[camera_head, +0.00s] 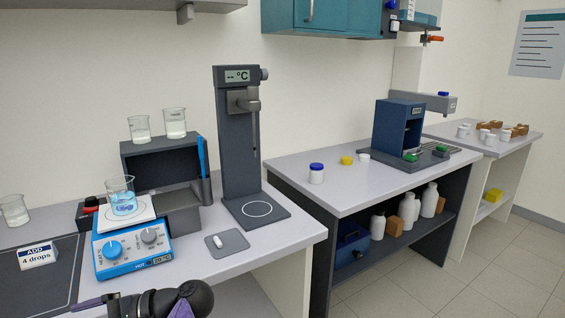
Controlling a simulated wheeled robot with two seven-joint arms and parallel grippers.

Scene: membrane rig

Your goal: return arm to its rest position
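A dark, rounded part of one of my arms (180,301) shows at the bottom edge, in front of the bench and below the blue hot plate. A thin grey-purple piece reaches left from it, and the rest is cut off by the frame. I cannot make out a pair of fingertips there, nor whether anything is held. My other arm is not in view. A beaker of blue liquid (123,203) stands on the white top of the blue hot plate (134,253), apart from my arm.
A dark stand with a temperature display and probe (238,140) rises behind a grey pad (227,243). Beakers (175,123) stand on a dark shelf (158,150). A sign (38,256) reads "ADD 4 drops". A second bench (335,190) is to the right, past a gap.

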